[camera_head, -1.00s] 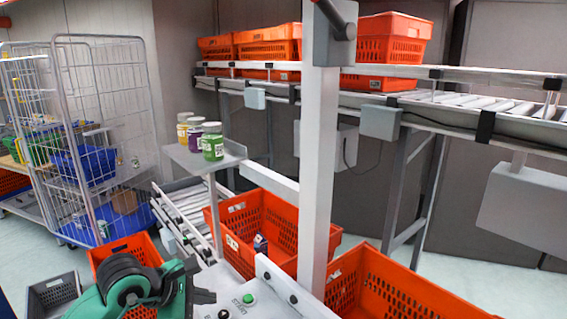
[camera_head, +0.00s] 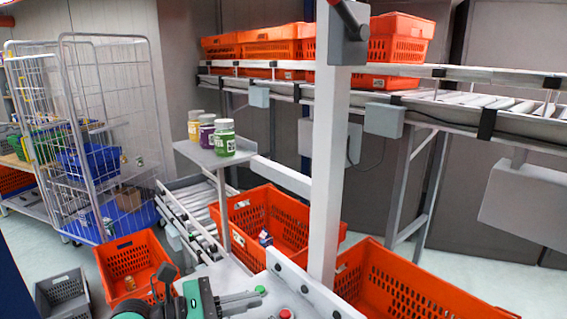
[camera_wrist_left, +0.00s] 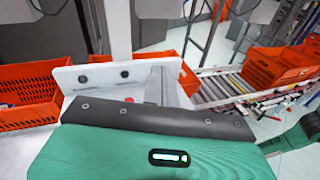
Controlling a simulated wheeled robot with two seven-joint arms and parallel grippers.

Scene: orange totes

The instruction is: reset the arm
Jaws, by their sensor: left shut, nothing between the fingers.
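My left gripper (camera_head: 256,297) shows at the bottom of the head view, its fingers pointing right beside the white panel with buttons. Its fingers are together with nothing between them. In the left wrist view the closed grey fingers (camera_wrist_left: 156,86) show beyond the dark edge of my green wrist, in front of a white bracket. My right gripper is not in the head view.
An orange tote (camera_head: 222,201) holds a small dark item (camera_head: 265,238). Another orange tote (camera_head: 341,268) stands at the right. Three jars stand on a grey shelf (camera_head: 187,148). A front-left orange tote (camera_head: 134,243) holds a small jar. A white post (camera_head: 327,150) rises near the middle.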

